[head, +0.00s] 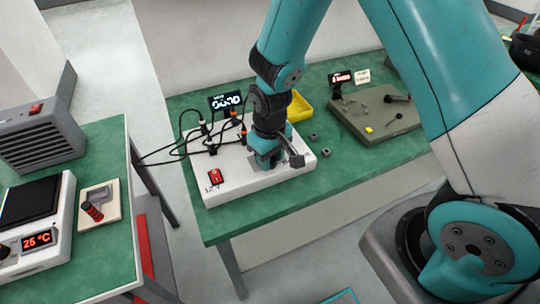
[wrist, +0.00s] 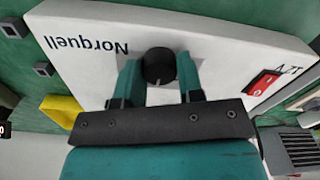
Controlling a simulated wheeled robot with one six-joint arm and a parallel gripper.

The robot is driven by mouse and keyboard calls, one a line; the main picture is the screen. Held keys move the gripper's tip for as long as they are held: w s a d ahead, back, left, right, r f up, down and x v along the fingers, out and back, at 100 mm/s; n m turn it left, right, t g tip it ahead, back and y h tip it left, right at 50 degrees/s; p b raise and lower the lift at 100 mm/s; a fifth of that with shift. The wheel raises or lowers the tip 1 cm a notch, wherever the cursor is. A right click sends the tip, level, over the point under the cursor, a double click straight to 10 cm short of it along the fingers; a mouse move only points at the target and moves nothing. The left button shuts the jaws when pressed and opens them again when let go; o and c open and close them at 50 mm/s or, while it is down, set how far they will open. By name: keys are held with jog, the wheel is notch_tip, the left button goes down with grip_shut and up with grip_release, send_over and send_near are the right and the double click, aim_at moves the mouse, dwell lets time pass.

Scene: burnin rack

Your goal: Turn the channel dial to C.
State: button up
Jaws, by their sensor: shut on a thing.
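A black round channel dial (wrist: 158,66) stands on the white panel box, which is marked "Norquell" in the wrist view. My gripper (wrist: 159,72) has its two teal fingers on either side of the dial and is shut on it. A thin light mark shows on the dial's near side; I cannot read any channel letters around it. In the head view my gripper (head: 268,158) reaches down onto the white panel box (head: 245,186), and the dial is hidden behind it. A lit display (head: 226,102) stands behind the box, its text too small to read surely.
A red switch (head: 214,176) sits on the box's front left. Black cables (head: 190,140) loop over its back. A yellow bin (head: 299,107) and a grey-green tray (head: 375,140) with small parts stand to the right. A side table at left holds a heater reading 25 °C (head: 37,239).

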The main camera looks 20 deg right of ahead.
jog(key=m, duration=0.4)
jog(key=shift+m+p, duration=0.35)
jog(key=shift+m, duration=1.75)
jog(key=o, duration=0.9)
notch_tip(320, 180, up, 18)
jog(key=shift+f, duration=0.25)
